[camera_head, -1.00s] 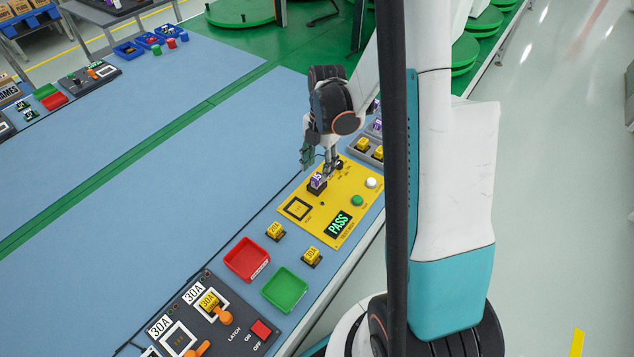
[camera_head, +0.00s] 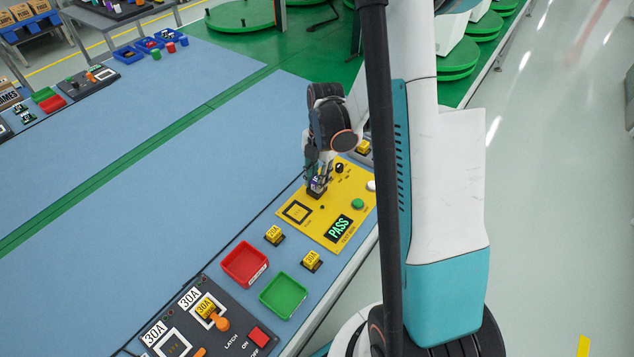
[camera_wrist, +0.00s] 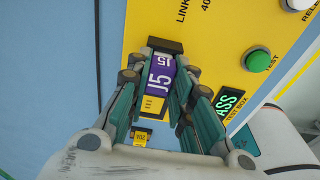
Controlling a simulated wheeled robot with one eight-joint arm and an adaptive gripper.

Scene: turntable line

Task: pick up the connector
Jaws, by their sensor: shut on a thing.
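In the head view the connector (camera_head: 318,183) is small and partly covered by the fingers. My gripper (camera_head: 316,178) points down at the test box and is shut on the connector; it also shows in the wrist view (camera_wrist: 160,95). The yellow test box (camera_head: 336,213) has a lit PASS display. I cannot tell whether the connector is seated in the socket or just above it.
A red tray (camera_head: 244,264) and a green tray (camera_head: 284,295) are empty. A dark latch panel (camera_head: 213,325) lies nearer. The blue table (camera_head: 150,190) to the left is clear.

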